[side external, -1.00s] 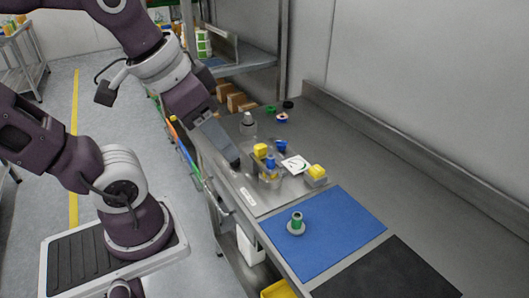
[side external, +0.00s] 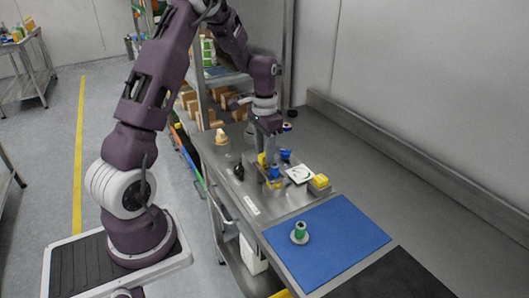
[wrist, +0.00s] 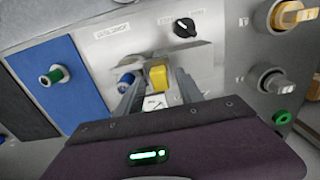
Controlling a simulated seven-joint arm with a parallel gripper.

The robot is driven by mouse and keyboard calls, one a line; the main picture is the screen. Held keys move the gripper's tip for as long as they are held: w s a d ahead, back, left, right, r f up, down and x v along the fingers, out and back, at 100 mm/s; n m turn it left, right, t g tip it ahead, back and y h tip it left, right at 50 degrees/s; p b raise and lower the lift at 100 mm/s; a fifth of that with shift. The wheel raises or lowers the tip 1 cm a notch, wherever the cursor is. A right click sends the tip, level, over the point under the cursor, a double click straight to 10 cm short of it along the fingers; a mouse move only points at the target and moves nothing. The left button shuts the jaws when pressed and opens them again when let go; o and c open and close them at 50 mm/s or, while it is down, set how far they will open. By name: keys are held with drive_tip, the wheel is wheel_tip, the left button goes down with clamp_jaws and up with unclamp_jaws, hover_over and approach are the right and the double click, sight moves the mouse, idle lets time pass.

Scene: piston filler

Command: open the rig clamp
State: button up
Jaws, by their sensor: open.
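The rig stands on the steel bench behind the blue mat, with a small upright yellow part (side external: 262,158) that looks like the clamp's handle. In the wrist view this yellow part (wrist: 158,75) lies between my two fingers. My gripper (side external: 271,151) points down over the rig and is open, with a finger on either side of the yellow part. I cannot tell whether the fingers touch it. The clamp's lower part is hidden by my gripper and nearby parts. A blue part (wrist: 125,79) sits just left of my fingers.
A black knob (wrist: 185,27) is on the rig plate. A white dial card (side external: 300,174) and a yellow block (side external: 319,182) are close by. A green-topped flanged piece (side external: 300,232) stands on the blue mat (side external: 335,240).

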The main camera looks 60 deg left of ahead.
drive_tip(key=shift+f, duration=0.3)
clamp_jaws()
drive_tip(key=shift+r, duration=0.1)
idle(1.1)
